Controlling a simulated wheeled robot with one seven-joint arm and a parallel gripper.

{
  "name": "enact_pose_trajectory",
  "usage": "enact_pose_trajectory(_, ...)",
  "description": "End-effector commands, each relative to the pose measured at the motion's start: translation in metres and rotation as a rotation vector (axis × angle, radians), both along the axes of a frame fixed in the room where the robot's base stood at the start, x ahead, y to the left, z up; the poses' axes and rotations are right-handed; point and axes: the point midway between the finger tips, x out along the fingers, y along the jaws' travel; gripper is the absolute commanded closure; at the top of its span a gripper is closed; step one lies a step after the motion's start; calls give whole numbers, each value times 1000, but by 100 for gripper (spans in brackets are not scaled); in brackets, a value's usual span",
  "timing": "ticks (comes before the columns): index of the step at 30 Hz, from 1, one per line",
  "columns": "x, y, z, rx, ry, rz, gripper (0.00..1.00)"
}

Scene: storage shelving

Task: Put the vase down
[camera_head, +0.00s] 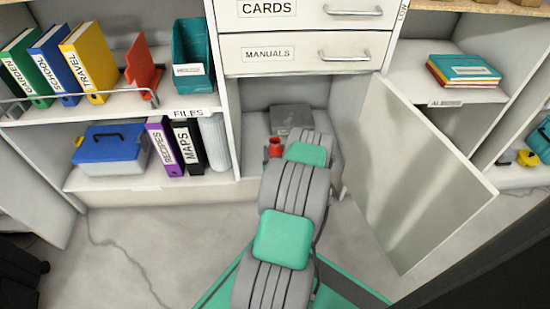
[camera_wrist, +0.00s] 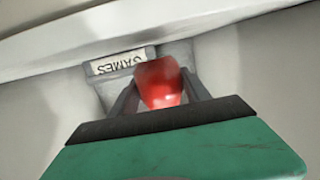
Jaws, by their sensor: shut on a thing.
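A small red vase (camera_head: 275,147) shows in the head view inside the open lower cupboard, just left of the end of my arm. In the wrist view the red vase (camera_wrist: 159,83) sits between the two dark fingers of my gripper (camera_wrist: 160,98). The gripper is shut on it. My arm reaches into the cupboard and hides part of its floor. I cannot tell whether the base of the vase touches the cupboard floor (camera_head: 252,130).
A grey box (camera_head: 291,117) stands at the back of the cupboard; its label (camera_wrist: 119,63) shows in the wrist view. The cupboard door (camera_head: 415,180) hangs open on the right. Drawers (camera_head: 300,53) are above. Binders and a blue-lidded box (camera_head: 110,140) fill the left shelves.

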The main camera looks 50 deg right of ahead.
Motion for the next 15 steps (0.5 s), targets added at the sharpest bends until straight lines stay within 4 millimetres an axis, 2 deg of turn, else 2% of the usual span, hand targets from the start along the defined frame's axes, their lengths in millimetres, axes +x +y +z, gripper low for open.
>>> enact_pose_trajectory(1, -1, 1, -17, 4, 2, -1, 93)
enact_pose_trajectory(2, -1, 1, -21, 4, 2, -1, 93)
enact_pose_trajectory(13, -1, 1, -23, 2, 1, 0, 93)
enact_pose_trajectory(14, -1, 1, -23, 3, 1, 0, 43)
enact_pose_trajectory(15, -1, 1, -23, 3, 1, 0, 39)
